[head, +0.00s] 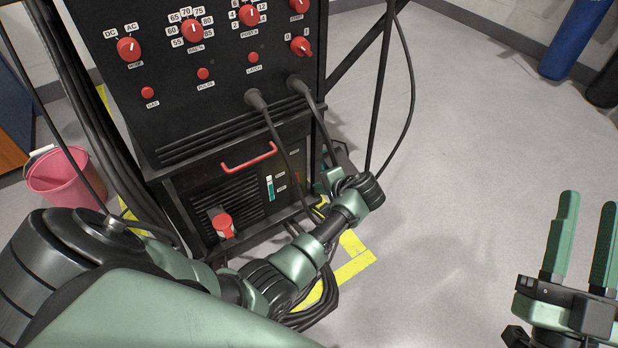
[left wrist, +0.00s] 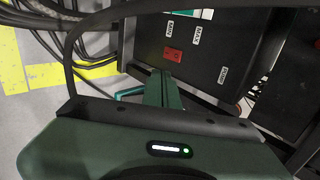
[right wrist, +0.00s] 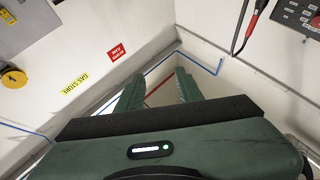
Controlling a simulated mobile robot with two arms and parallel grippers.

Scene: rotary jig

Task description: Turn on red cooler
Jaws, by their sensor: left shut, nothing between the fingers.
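The cooler (head: 205,190) is the black lower unit of the machine, with a red handle (head: 249,158), a red cap (head: 222,224) and a level gauge (head: 270,188). A small red switch (left wrist: 173,54) shows in the left wrist view beside the gauge labels. My left gripper (left wrist: 160,75) is shut and empty, its fingertips close to this switch; I cannot tell whether they touch. In the head view my left wrist partly hides the cooler's right front corner. My right gripper (head: 587,198) is open and empty, over bare floor at the right.
The upper machine panel (head: 210,70) carries red knobs and buttons. Cables hang in front of the cooler's right side. A pink bucket (head: 66,175) stands at the left. The floor at the right is clear.

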